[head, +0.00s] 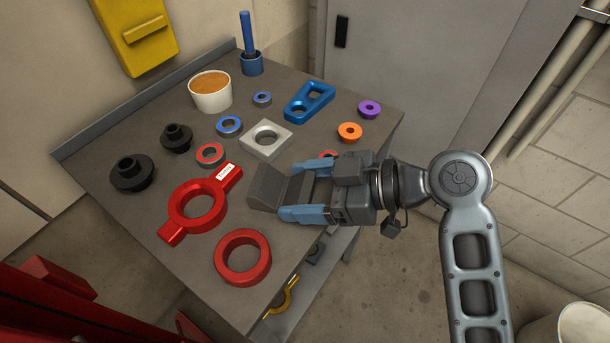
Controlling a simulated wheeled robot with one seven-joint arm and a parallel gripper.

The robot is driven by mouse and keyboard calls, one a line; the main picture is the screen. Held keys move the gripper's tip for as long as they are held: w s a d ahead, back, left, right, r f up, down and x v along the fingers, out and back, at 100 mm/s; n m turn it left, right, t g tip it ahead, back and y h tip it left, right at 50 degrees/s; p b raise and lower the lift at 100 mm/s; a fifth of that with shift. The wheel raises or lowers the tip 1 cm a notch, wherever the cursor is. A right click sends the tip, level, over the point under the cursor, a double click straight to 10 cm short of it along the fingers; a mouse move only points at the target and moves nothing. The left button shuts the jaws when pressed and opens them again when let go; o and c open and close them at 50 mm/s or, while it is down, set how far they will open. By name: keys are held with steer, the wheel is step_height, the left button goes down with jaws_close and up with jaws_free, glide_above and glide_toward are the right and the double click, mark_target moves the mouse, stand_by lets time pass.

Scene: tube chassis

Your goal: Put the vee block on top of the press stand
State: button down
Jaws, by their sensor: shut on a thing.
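A dark grey vee block (268,187) with a notched, angled face is held between the blue fingers of my gripper (291,190). My gripper reaches in from the right, over the right part of the table; the gap under the block cannot be judged. A light grey square block with a round hole (282,137) lies just beyond the vee block and looks most like the press stand, though I cannot be sure. Its top is bare. My gripper partly hides a small red ring (329,154) behind it.
The grey table (118,215) carries a red labelled ring tool (180,195), a red ring (221,258), black flanged parts (131,182), a white tub (211,101), a blue bracket (297,112), a blue post (246,30) and several small rings. A cabinet (430,60) stands behind.

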stand_by(0.3)
jaws_free()
steer(key=shift+f, duration=0.1)
steer(key=shift+r, duration=0.2)
steer(key=v, duration=1.2)
